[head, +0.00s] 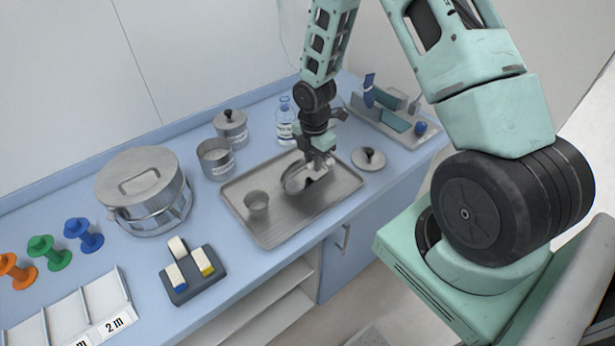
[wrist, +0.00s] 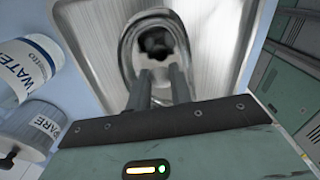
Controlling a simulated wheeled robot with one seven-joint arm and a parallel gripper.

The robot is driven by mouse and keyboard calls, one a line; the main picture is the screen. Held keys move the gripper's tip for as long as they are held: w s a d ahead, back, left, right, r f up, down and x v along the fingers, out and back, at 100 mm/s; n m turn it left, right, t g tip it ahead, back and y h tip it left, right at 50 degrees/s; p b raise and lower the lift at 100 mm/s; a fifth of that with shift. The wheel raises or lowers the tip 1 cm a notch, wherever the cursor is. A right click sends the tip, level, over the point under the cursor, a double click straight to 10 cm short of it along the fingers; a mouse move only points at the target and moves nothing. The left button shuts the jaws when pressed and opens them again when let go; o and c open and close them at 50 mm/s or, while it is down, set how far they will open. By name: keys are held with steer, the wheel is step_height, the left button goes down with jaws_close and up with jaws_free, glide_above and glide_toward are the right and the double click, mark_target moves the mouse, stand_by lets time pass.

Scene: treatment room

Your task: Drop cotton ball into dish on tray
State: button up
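A shiny metal kidney-shaped dish (head: 293,183) sits on the right part of the metal tray (head: 270,235). My gripper (head: 319,172) points down over the dish. In the wrist view, the two dark fingers (wrist: 161,74) stand apart, with a gap between them, over the dish (wrist: 128,52). A dark patch, perhaps a reflection, shows on the dish floor beyond the fingertips. I cannot make out a cotton ball in either view. An open metal canister (head: 216,162) with a label stands behind the tray; its inside is too small to read.
A loose lid (head: 368,158) lies to the tray's right. A water bottle (head: 286,122) and a lidded canister (head: 231,128) stand behind. A large drum (head: 143,190) and a block holder (head: 188,278) are on the left.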

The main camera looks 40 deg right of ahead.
steer(key=o, duration=0.4)
steer(key=shift+c, duration=0.2)
steer(key=shift+r, duration=0.1)
step_height(320, 180, up, 17)
steer(key=b, duration=0.1)
steer(key=shift+b, duration=0.4)
steer(key=shift+r, duration=0.1)
steer(key=s+a+r+m+b, duration=0.15)
steer(key=s+a, duration=0.25)
steer(key=a, duration=0.4)
steer(key=s+a+m, duration=0.3)
steer(key=s+a, duration=0.1)
steer(key=a, duration=0.3)
steer(key=s+a+m, duration=0.3)
steer(key=s+a, duration=0.2)
steer(key=s, duration=0.3)
steer(key=s+a+m+b, duration=0.1)
steer(key=s+a+m, duration=0.3)
steer(key=s, duration=0.4)
steer(key=shift+s+a+r+y, duration=0.2)
steer(key=shift+a+r+y, duration=0.1)
steer(key=shift+a, duration=0.15)
